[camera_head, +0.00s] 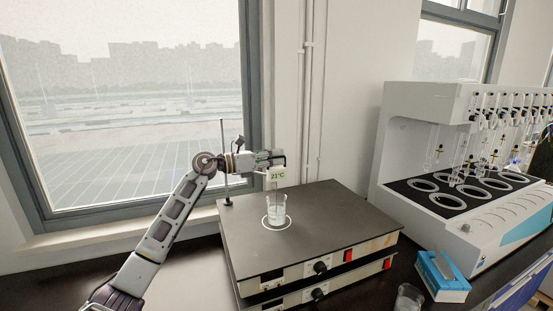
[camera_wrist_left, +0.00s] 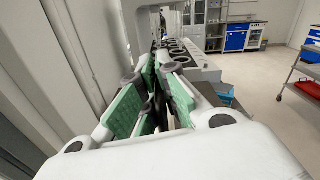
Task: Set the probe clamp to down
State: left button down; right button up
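The probe clamp is on a thin upright rod (camera_head: 222,150) at the back left of the hot plate; my left gripper largely hides it. A 21°C display (camera_head: 278,175) hangs just below the gripper, above a glass beaker (camera_head: 276,212) on the plate. My left gripper (camera_head: 276,158) lies level at the clamp's height, pointing right. In the left wrist view its green-padded fingers (camera_wrist_left: 155,90) are near each other with dark parts between them. I cannot tell whether these are the clamp or the gripper's own parts. My right gripper is not seen.
The hot plate (camera_head: 340,212) is stacked on a similar unit. A white multi distiller (camera_head: 415,150) stands at the right. A blue box (camera_head: 441,272) and a clear cup (camera_head: 408,298) are at the front right. A window wall is behind.

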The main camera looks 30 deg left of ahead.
pick_arm(q)
jog(key=c, duration=2)
grip_release()
jog(key=shift+f, duration=0.3)
jog(key=o, duration=0.4)
jog(key=shift+s+a+r, duration=0.1)
jog(key=shift+s+a, duration=0.05)
jog(key=shift+a, duration=0.1)
jog(key=shift+o, duration=0.2)
jog(key=shift+d, duration=0.15)
jog(key=v, duration=1.2)
